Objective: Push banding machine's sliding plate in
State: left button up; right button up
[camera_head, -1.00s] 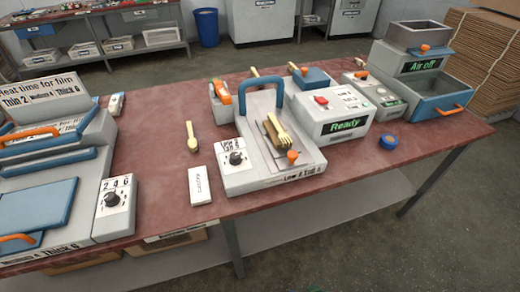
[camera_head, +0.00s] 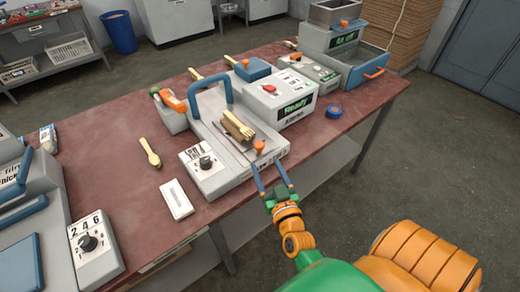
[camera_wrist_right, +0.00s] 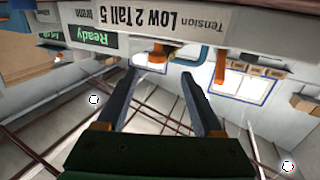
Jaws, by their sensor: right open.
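The banding machine (camera_head: 208,178) is a pale grey unit with a dial and a blue arch (camera_head: 210,90), near the table's front edge. Its sliding plate (camera_head: 237,148) carries a bundle of wooden spoons (camera_head: 238,127) and has an orange knob (camera_head: 259,147) at the front end. My right gripper (camera_head: 270,171) is open and empty, just in front of the machine and close to the knob. In the right wrist view the knob (camera_wrist_right: 160,54) shows beyond and between the open fingers (camera_wrist_right: 160,80); contact cannot be told. My left gripper is not in view.
A blue tape roll (camera_head: 333,111), a loose wooden spoon (camera_head: 149,152) and a white block (camera_head: 176,199) lie on the red table (camera_head: 110,125). Open floor lies in front.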

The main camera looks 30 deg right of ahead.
aim_at(261, 148)
jog(key=shift+h, duration=0.3)
jog(key=x, duration=0.7)
jog(key=shift+d+r, duration=0.1)
jog(key=shift+d, duration=0.1)
jog(key=shift+a, duration=0.1)
jog(key=shift+c, duration=1)
grip_shut()
